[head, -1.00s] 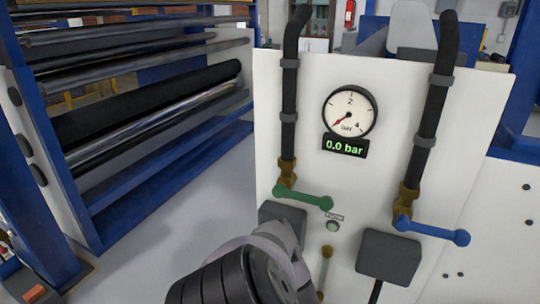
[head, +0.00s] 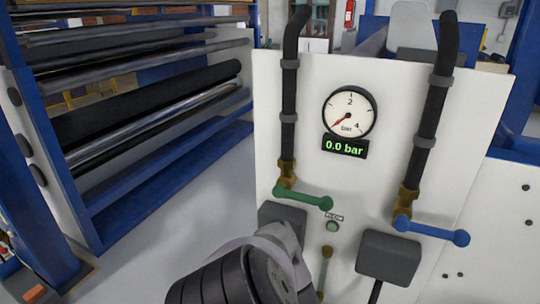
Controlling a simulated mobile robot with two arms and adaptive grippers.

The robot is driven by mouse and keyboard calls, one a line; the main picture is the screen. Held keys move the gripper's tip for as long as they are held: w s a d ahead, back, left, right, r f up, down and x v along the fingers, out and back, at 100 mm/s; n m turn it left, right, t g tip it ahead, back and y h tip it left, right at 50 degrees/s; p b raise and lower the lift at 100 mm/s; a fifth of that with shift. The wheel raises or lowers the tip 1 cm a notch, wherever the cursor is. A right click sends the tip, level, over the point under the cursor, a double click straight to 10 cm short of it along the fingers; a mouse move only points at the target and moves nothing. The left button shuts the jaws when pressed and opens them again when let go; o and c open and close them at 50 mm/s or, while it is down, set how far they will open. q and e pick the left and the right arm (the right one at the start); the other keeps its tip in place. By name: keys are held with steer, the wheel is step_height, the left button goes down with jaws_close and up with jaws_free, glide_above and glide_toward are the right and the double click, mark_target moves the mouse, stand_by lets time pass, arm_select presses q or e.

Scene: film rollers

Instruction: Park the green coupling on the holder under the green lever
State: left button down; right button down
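The green lever (head: 304,198) sits on a brass valve (head: 286,176) at the lower end of the left black hose, on the white panel (head: 390,120). Below it is a dark grey block (head: 279,212), perhaps the holder, partly hidden by a black and grey part of my arm at the bottom centre. I cannot make out the green coupling. No gripper fingers show in the head view, so I cannot see what either gripper holds.
A gauge (head: 349,111) above a display (head: 344,146) reads 0.0 bar. At right are a blue lever (head: 432,230) and another grey block (head: 388,257). A small button (head: 332,226) and a brass rod (head: 326,264) sit between. A blue roller rack (head: 130,185) stands left.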

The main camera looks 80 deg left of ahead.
arm_select(q)
steer(key=shift+f, duration=0.25)
steer(key=c, duration=1.1)
jaws_free()
steer(key=shift+d, duration=0.1)
steer(key=v, duration=1.2)
